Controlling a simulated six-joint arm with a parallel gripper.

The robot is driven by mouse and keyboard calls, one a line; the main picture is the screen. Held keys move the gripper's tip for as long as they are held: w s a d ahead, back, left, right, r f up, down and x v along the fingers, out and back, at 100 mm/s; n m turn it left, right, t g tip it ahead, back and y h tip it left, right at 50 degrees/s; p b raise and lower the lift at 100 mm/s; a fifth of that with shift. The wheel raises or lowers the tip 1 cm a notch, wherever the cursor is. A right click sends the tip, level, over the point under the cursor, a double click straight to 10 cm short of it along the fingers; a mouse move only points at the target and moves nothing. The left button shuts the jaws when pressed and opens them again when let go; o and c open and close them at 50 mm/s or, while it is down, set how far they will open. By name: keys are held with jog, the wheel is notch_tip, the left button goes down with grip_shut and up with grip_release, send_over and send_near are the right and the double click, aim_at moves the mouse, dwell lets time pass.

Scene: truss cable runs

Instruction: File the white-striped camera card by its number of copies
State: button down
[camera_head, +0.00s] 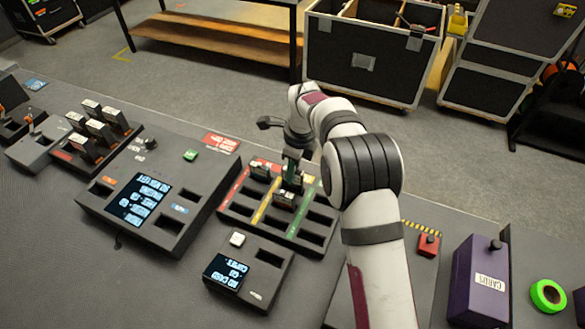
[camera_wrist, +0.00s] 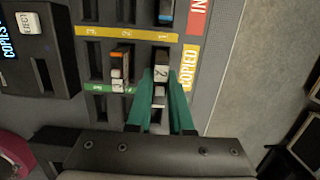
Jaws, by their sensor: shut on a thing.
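My gripper (camera_head: 291,180) is over the filing tray (camera_head: 318,222). In the wrist view its green fingers (camera_wrist: 160,82) are shut on a small dark card (camera_wrist: 161,68) with a pale label. I take it for the camera card; its white stripe is not clearly readable. The card is at the column marked 1, beside the yellow strip (camera_wrist: 128,34). I cannot tell how deep it sits in a slot. An orange-striped card (camera_wrist: 120,55) stands in the column marked 2 of the same row. A blue-marked card (camera_wrist: 166,12) stands in the row above.
A small box with a screen (camera_head: 228,272) and a white button stands in front of the tray. A larger console (camera_head: 150,200) is at its left, with a card rack (camera_head: 88,140) beyond. A red button box (camera_head: 428,244) and purple box (camera_head: 480,280) stand right.

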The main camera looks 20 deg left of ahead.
jog(key=shift+f, duration=1.2)
dwell(1.2)
jog(key=shift+c, duration=2.1)
grip_release()
jog(key=shift+r, duration=0.1)
notch_tip(320, 180, up, 7)
jog(key=shift+r, duration=0.15)
